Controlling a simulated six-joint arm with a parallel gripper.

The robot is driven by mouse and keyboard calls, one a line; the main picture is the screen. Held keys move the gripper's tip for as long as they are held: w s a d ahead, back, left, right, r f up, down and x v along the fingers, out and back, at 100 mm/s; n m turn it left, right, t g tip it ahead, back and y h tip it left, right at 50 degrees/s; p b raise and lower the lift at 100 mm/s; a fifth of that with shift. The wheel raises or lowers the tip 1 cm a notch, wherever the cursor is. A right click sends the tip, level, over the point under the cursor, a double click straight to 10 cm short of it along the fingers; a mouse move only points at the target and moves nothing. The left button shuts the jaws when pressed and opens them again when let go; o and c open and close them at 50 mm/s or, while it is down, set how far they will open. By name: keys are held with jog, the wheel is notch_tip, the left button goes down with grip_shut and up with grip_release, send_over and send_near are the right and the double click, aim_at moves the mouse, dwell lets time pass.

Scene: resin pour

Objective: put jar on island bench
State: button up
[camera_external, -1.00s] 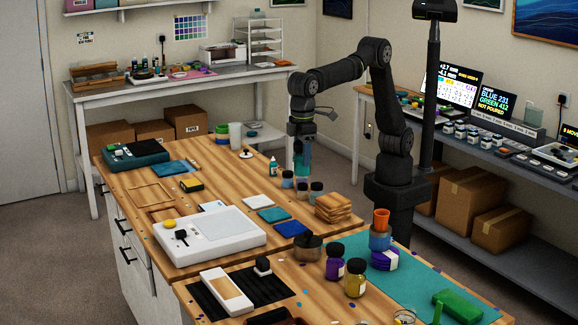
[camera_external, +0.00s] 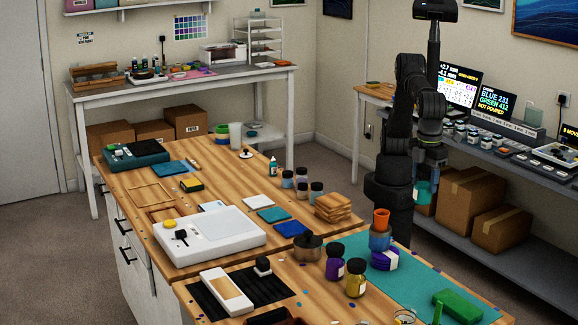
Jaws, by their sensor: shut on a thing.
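My gripper (camera_external: 427,178) hangs low at the right, between the island bench and the side bench. It is shut on a teal, jar-like thing (camera_external: 422,190), which is small and partly hidden by my wrist, so its details are unclear. The thing is in the air, clear of the island bench (camera_external: 230,180). The island bench has a wooden top and white cabinet sides. Several small jars with dark lids stand close together near its far edge, among them a grey-blue jar (camera_external: 288,180) and a greenish jar (camera_external: 317,190).
A teal bottle (camera_external: 273,167) and stacked wooden coasters (camera_external: 333,208) flank the small jars. The side bench (camera_external: 480,150) holds screens and several small pots.

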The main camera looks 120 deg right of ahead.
notch_tip(320, 180, down, 21)
jog(key=shift+s+r, duration=0.1)
dwell(0.5)
jog(key=shift+f, duration=0.25)
jog(key=o, duration=1)
jog(key=shift+r, duration=0.1)
notch_tip(320, 180, up, 12)
jog(key=shift+r, duration=0.1)
